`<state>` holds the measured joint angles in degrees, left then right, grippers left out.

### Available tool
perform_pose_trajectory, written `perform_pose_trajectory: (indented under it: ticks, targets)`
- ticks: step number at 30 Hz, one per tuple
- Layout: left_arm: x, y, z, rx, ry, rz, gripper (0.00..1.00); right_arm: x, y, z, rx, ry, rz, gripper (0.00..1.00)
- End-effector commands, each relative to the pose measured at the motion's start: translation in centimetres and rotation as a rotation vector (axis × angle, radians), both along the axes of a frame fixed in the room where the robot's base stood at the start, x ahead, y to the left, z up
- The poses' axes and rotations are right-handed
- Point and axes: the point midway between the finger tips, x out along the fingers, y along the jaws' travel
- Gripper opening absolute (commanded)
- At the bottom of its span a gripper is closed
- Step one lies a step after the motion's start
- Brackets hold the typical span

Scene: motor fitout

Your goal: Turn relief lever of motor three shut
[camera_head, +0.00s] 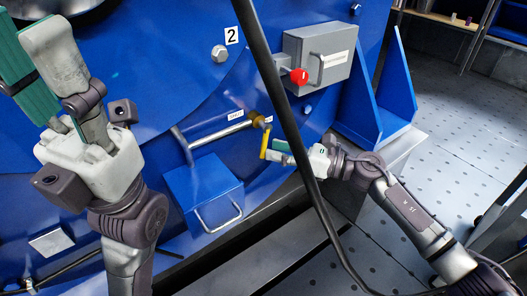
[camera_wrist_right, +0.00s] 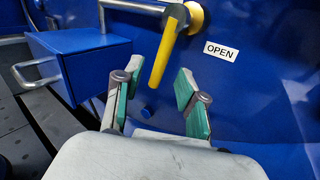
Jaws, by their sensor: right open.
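The yellow relief lever (camera_head: 264,143) hangs down from the brass valve (camera_head: 257,119) at the end of a metal pipe on the blue housing, roughly across the pipe. In the right wrist view the lever (camera_wrist_right: 163,52) slants slightly left at its lower end, and an OPEN label (camera_wrist_right: 220,51) is right of the valve. My right gripper (camera_head: 278,151) is open beside the lever; in its wrist view the lever's lower end shows between the spread fingertips (camera_wrist_right: 158,87), with no clear contact. My left gripper (camera_head: 32,62) is open and empty in the left foreground, away from the lever.
A blue box with a handle (camera_head: 203,190) sits below the pipe (camera_head: 222,133). A grey box with a red knob (camera_head: 318,60) is above right, beside a blue bracket (camera_head: 386,95). A "2" sign (camera_head: 231,35) is above. A black cable (camera_head: 283,85) crosses the view.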

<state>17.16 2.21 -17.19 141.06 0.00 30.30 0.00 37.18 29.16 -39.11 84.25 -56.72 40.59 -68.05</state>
Motion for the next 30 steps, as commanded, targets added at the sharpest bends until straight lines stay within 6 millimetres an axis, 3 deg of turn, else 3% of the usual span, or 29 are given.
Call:
perform_pose_trajectory:
  ticks: [7, 18, 20, 26, 30]
  targets:
    - [-0.7, -0.1, 0.3, 0.002, -0.035, 0.001, 0.4, 1.1, 3.1, -0.1, 0.0, 0.0, 0.001, 0.4]
    - [-0.9, -0.1, 0.5, 0.002, -0.041, 0.002, 0.4, 1.3, 3.7, 0.0, -0.001, 0.0, -0.001, 0.4]
    - [-0.9, -0.1, 0.5, 0.003, -0.041, 0.002, 0.4, 1.3, 3.7, 0.0, -0.001, 0.0, -0.001, 0.34]
    - [-0.9, -0.1, 0.5, 0.003, -0.041, 0.002, 0.4, 1.3, 3.6, 0.0, -0.001, 0.0, 0.0, 0.0]
    - [-0.9, -0.1, 0.5, 0.003, -0.041, 0.001, 0.4, 1.3, 3.6, 0.0, -0.001, 0.0, 0.0, 0.0]
